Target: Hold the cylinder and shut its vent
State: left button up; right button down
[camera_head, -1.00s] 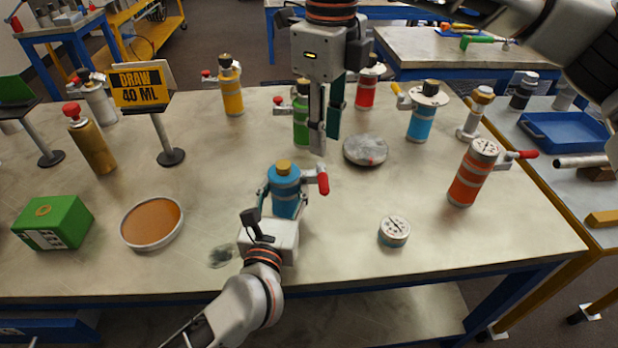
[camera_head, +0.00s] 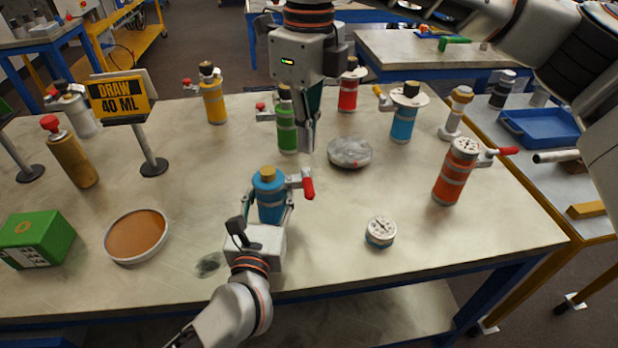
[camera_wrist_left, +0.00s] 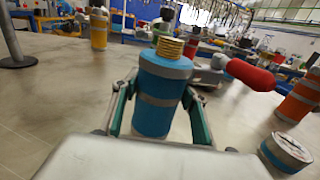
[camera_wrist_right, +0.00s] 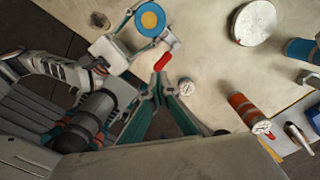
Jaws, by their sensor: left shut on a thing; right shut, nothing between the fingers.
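The blue cylinder (camera_head: 271,204) has grey bands and a brass cap, and stands upright at the front middle of the table. Its vent is a grey side valve with a red handle (camera_head: 308,188) on the right, pointing down in the head view. My left gripper (camera_head: 270,210) is shut around the cylinder's body, one finger on each side, also seen in the left wrist view (camera_wrist_left: 160,100). My right gripper (camera_head: 306,148) points down, shut and empty, beyond the cylinder. In the right wrist view its fingertips (camera_wrist_right: 160,84) appear close to the red handle; contact is unclear.
An orange cylinder (camera_head: 454,178) and a small gauge puck (camera_head: 381,232) stand to the right. A grey disc (camera_head: 349,153) and green cylinder (camera_head: 286,125) are behind. An orange-topped dish (camera_head: 136,236) and green box (camera_head: 35,239) are left. Bare table surrounds the blue cylinder.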

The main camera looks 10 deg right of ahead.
jog(key=s+a+f+m+g+y, duration=0.1)
jog(key=s+a+f+m+y, duration=0.1)
jog(key=m, duration=0.1)
jog(key=m+t+y, duration=0.1)
jog(key=m+y, duration=1)
jog(key=m, duration=1.4)
send_near(311, 185)
jog(key=a+r, duration=0.3)
jog(key=r, duration=0.2)
jog(key=x, duration=1)
jog(key=shift+m, duration=0.3)
jog(key=shift+d+f, duration=1.5)
jog(key=shift+d, duration=0.05)
